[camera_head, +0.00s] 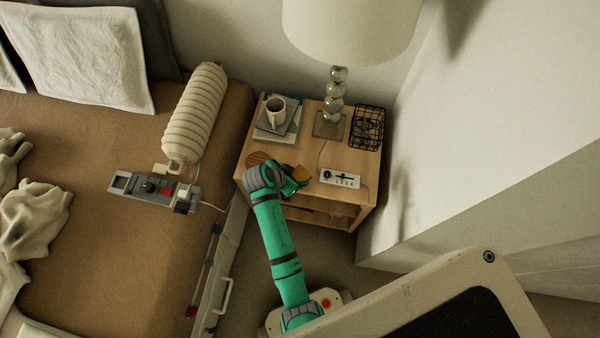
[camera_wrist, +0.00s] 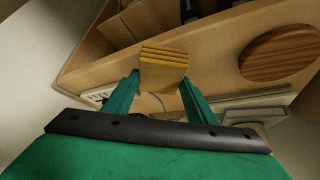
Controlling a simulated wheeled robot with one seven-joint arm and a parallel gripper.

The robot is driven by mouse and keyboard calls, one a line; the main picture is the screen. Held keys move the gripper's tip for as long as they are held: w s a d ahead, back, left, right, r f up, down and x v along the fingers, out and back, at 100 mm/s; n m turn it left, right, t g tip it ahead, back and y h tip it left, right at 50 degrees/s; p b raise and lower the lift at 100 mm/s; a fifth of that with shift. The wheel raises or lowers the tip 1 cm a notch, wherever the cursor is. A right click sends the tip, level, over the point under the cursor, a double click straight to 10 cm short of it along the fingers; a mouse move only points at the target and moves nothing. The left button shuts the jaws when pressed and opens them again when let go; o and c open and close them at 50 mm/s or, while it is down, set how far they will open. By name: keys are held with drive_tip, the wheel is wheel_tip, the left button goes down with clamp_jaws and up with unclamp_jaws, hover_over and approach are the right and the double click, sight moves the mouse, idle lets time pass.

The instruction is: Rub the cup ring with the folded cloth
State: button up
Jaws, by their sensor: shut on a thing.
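My gripper (camera_head: 293,180) is shut on the folded cloth, at the front part of the nightstand top. The cloth (camera_head: 301,172) is a small yellow-orange block; in the wrist view the cloth (camera_wrist: 164,66) shows layered folds and sits between the two green fingers of my gripper (camera_wrist: 160,88). I cannot tell whether the cloth touches the wood. I cannot make out the cup ring in either view; my arm and the cloth hide part of the top. A grey cup (camera_head: 276,110) stands upright on stacked books at the back left of the nightstand.
The nightstand (camera_head: 308,148) also holds the books (camera_head: 292,135), a lamp (camera_head: 334,105), a black wire basket (camera_head: 368,122), a white switch strip (camera_head: 340,179) with a cord, and a round wooden coaster (camera_wrist: 280,52) near the gripper. The bed (camera_head: 95,240) lies left, a wall right.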

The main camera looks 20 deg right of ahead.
drive_tip(key=shift+s+a, duration=0.25)
drive_tip(key=shift+s, duration=0.05)
wheel_tip(320, 180, up, 3)
drive_tip(key=shift+d+f, duration=0.1)
drive_tip(key=shift+f, duration=0.1)
drive_tip(key=shift+w+r, duration=0.15)
drive_tip(key=shift+r, duration=0.6)
drive_tip(key=shift+w+r, duration=0.1)
drive_tip(key=shift+r, duration=0.65)
drive_tip(key=shift+a+r, duration=0.2)
drive_tip(key=shift+r, duration=0.55)
drive_tip(key=shift+s+r, duration=0.1)
drive_tip(key=shift+r, duration=0.35)
drive_tip(key=shift+s+d+r, duration=0.1)
drive_tip(key=shift+s+d, duration=0.05)
drive_tip(key=shift+d, duration=0.05)
